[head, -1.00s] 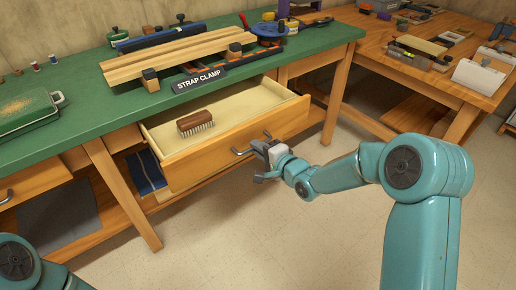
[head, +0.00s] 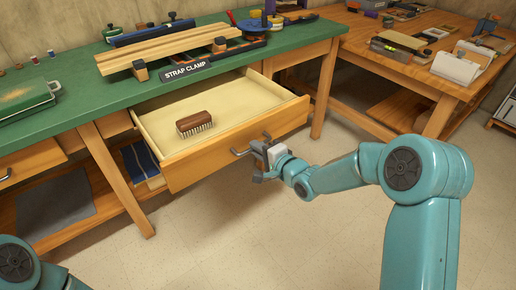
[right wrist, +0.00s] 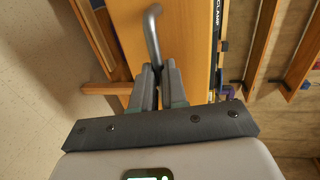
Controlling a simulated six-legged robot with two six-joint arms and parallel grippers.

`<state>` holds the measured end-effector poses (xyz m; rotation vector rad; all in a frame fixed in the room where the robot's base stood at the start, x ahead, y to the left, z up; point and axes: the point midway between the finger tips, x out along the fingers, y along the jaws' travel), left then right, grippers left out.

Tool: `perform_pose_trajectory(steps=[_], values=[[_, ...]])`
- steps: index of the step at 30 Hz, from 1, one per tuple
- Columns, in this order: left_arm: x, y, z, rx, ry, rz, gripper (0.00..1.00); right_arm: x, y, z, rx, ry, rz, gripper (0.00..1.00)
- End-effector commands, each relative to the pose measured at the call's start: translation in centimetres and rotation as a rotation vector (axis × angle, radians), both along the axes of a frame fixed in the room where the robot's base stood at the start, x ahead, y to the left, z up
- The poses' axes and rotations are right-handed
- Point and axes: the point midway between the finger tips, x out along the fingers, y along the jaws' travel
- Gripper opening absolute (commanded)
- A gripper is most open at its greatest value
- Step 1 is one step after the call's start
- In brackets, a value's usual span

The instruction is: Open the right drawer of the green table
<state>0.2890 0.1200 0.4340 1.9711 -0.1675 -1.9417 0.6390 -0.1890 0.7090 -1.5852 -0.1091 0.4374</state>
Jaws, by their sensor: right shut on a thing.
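The green table (head: 85,95) stands across the left and middle of the head view. Its right drawer (head: 235,139) is pulled well out, with its pale inside showing. A brown brush (head: 193,123) lies in it, bristles down. My right gripper (head: 260,151) is at the drawer front, shut on the grey bar handle (head: 238,153). In the right wrist view, the fingers (right wrist: 157,88) close around one end of the handle (right wrist: 153,35), beside the wooden drawer front (right wrist: 185,35). My left gripper is out of view; only part of its arm shows at lower left.
On the green top are a strap clamp sign (head: 188,72), wooden boards (head: 165,53) and a green case (head: 25,98). Another wooden table (head: 400,65) with tools stands at right. The tiled floor (head: 240,215) before the drawer is clear.

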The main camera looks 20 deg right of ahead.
Motion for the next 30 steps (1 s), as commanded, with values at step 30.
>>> perform_pose_trajectory(steps=[30], values=[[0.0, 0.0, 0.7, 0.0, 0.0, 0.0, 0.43, -3.3, -1.3, 1.2, 0.0, -0.005, -0.003, 0.38]])
